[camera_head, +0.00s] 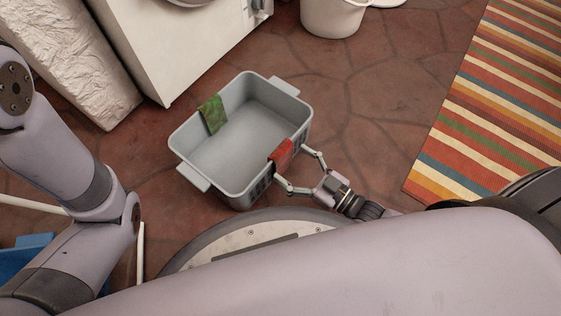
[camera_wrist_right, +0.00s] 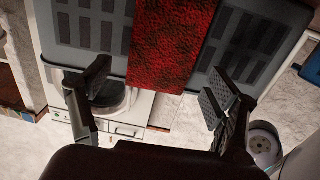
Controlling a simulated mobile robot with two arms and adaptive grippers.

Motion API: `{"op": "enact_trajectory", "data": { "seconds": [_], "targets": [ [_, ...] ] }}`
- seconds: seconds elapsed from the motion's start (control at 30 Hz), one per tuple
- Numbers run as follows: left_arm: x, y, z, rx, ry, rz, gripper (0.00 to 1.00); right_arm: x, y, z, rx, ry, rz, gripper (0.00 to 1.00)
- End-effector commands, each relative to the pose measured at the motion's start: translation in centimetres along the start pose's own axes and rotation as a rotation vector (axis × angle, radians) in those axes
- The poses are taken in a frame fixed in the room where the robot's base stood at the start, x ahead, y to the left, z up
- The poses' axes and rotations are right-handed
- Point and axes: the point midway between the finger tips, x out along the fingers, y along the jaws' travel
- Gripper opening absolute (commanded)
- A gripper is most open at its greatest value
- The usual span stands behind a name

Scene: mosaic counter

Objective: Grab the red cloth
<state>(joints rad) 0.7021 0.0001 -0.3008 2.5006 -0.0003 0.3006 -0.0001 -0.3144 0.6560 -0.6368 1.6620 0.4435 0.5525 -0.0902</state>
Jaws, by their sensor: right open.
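The red cloth (camera_head: 282,155) hangs over the right rim of a grey basket (camera_head: 184,140) on the floor. My right gripper (camera_head: 300,172) is open at that side, with one finger on either side of the cloth. In the right wrist view the cloth (camera_wrist_right: 172,40) hangs down the basket's slotted wall (camera_wrist_right: 245,45), between and beyond the open fingers of the gripper (camera_wrist_right: 158,92). I cannot tell whether a finger touches it. My left arm is at the left of the head view, but its gripper is not seen.
A green cloth (camera_head: 212,114) hangs over the basket's left rim. A white appliance (camera_head: 180,45) and a foil-like wrapped block (camera_head: 75,60) stand at upper left. A white bin (camera_head: 332,18) is at the top. A striped rug (camera_head: 490,110) lies right. Tiled floor between is clear.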

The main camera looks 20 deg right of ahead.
Motion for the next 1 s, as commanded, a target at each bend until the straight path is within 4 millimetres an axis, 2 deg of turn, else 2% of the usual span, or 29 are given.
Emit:
{"op": "enact_trajectory", "data": {
  "seconds": [0.1, 0.33, 1.0],
  "targets": [
    [-0.59, 0.12, -0.18, 0.000, -0.001, 0.000, 0.28, 0.86, 0.01, 0.08, 0.000, 0.001, 0.001, 0.82],
    [-0.48, 0.09, -0.12, 0.000, -0.001, 0.000, 0.28, 0.92, 0.01, -0.08, 0.000, 0.000, 0.000, 0.82],
    [-0.50, 0.07, -0.08, 0.000, -0.003, 0.000, 0.28, 0.88, 0.01, -0.04, 0.000, -0.001, 0.000, 0.37]
  ]
}}
